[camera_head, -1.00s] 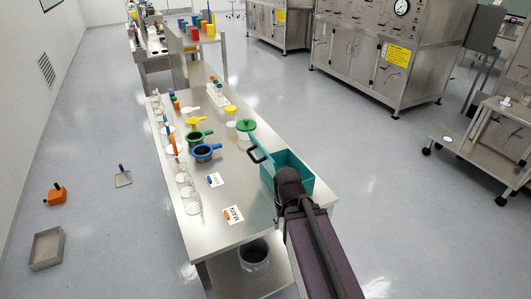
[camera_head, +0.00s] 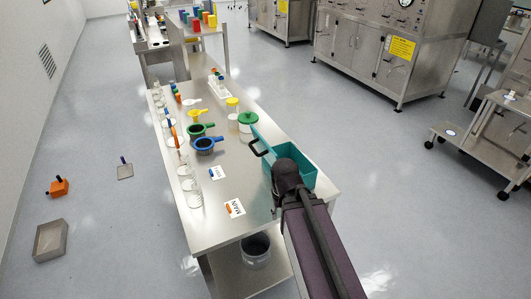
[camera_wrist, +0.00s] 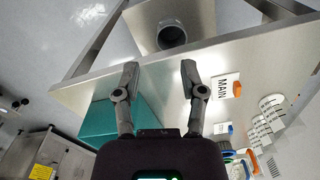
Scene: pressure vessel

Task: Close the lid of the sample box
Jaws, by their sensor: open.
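The sample box is a teal open-topped box (camera_head: 302,176) at the right edge of the steel table in the head view. My arm covers the box's near part in that view, and the gripper itself is hidden there. In the wrist view my gripper (camera_wrist: 160,72) is open and empty, with its fingers wide apart. Teal surface of the box (camera_wrist: 97,122) shows beside and behind the left finger. I cannot tell whether they touch.
A grey bucket (camera_head: 256,250) stands on the lower shelf.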

